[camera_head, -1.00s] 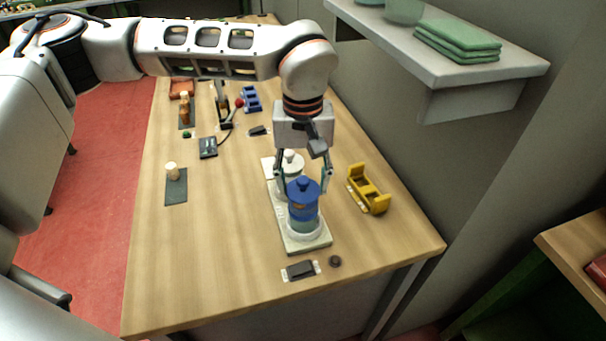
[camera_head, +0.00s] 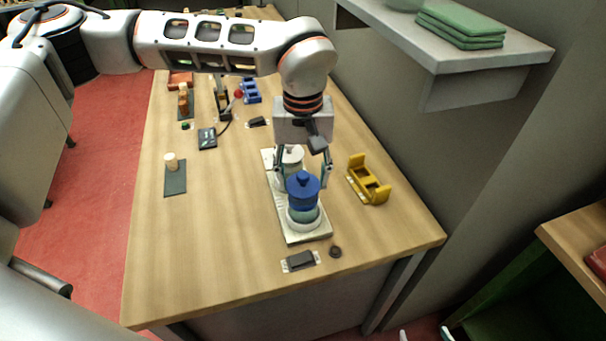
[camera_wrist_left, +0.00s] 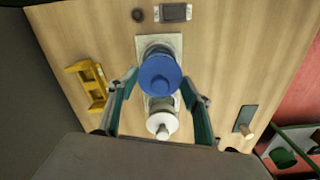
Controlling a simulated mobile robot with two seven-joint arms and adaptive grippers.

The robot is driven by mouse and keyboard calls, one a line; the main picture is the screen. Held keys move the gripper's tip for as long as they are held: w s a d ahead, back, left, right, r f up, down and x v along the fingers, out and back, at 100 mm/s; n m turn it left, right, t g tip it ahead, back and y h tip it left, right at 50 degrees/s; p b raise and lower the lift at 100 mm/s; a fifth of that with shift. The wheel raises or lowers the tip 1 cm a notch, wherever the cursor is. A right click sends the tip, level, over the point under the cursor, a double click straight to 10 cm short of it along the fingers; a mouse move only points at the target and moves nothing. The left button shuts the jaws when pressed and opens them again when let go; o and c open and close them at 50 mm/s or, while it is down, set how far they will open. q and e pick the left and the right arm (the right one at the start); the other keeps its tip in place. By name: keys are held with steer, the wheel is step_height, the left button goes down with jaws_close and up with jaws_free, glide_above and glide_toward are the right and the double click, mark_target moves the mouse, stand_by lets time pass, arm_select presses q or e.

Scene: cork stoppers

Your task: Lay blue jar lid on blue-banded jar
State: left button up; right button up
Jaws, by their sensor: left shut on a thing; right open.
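The blue jar lid (camera_head: 302,186), round with a knob, is over the blue-banded jar (camera_head: 304,216) at the near end of a pale base. My left gripper (camera_head: 302,177) points down with its fingers either side of the lid and is shut on it. In the left wrist view the lid (camera_wrist_left: 160,76) sits between the fingertips and covers most of the jar. I cannot tell whether lid and jar touch. Two pale tips of my right gripper (camera_head: 425,336) show at the bottom edge, open; the rest is out of view.
A white-lidded jar (camera_wrist_left: 162,122) stands on the same base, behind. A yellow holder (camera_head: 368,181) is to the right. A dark pad (camera_head: 300,261) and a small dark disc (camera_head: 335,252) lie in front. A wall shelf (camera_head: 460,57) overhangs at right. The table's left front is clear.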

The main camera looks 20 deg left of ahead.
arm_select(q)
steer(key=shift+f, duration=0.5)
stand_by(1.1)
steer(key=o, duration=1)
steer(key=shift+r+p, duration=0.8)
steer(key=shift+r, duration=2.75)
